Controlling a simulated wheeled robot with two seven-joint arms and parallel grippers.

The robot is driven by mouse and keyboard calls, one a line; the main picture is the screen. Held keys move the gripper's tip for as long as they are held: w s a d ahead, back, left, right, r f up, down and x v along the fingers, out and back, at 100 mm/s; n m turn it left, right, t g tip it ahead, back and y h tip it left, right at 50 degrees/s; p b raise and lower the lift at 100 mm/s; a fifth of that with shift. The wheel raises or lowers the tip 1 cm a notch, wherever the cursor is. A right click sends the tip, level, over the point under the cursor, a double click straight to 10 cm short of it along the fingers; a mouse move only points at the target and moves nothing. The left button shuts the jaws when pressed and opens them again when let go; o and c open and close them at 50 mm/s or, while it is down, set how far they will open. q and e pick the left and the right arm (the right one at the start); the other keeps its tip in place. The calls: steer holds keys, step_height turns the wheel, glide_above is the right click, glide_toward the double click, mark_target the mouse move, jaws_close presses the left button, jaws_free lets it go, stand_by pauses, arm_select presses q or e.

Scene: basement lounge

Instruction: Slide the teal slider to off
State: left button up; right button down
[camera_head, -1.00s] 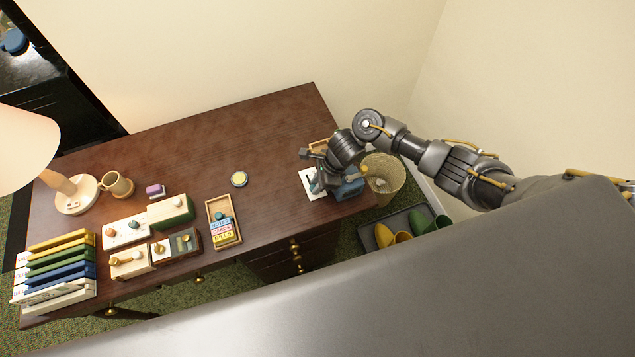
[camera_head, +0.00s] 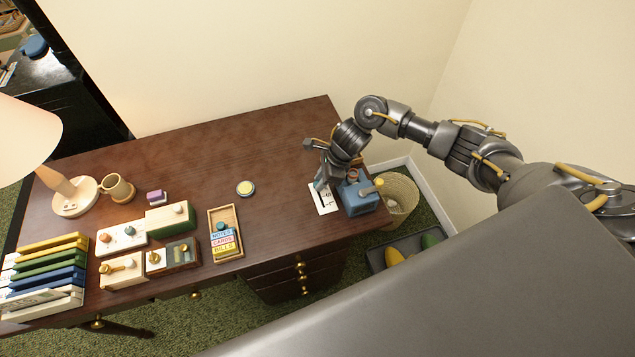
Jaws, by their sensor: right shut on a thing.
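A white plate (camera_head: 326,204) with dark markings lies flat near the right end of the dark wooden desk. My right gripper (camera_head: 320,184) comes down over the far part of this plate, with its jaws shut on the small teal slider there. The fingers hide most of the slider, so its exact position along the plate cannot be read. My left gripper is not in view.
A blue box (camera_head: 360,199) with knobs stands close to the right of the plate. A round yellow-topped tin (camera_head: 245,188), a wooden tray (camera_head: 225,248) and several knobbed boxes are further left. A bin (camera_head: 402,196) stands beyond the desk's right edge.

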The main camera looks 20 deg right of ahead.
steer(key=c, duration=1.2)
jaws_free()
steer(key=shift+w, duration=0.25)
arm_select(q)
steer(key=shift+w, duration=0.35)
arm_select(e)
steer(key=shift+d+r, duration=0.1)
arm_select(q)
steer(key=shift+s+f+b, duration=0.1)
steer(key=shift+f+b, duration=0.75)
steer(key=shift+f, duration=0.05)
arm_select(e)
steer(key=v, duration=1)
steer(key=shift+r, duration=0.35)
steer(key=shift+d+f, duration=0.1)
steer(key=p+x, duration=0.1)
steer(key=x, duration=0.9)
steer(key=shift+s+f+p, duration=0.1)
steer(key=shift+f+p, duration=0.15)
steer(key=shift+p, duration=0.15)
steer(key=shift+a, duration=0.3)
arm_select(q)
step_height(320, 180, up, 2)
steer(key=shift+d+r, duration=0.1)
arm_select(e)
steer(key=shift+s+d+f, duration=0.1)
steer(key=shift+s+d, duration=0.05)
steer(key=shift+s, duration=0.1)
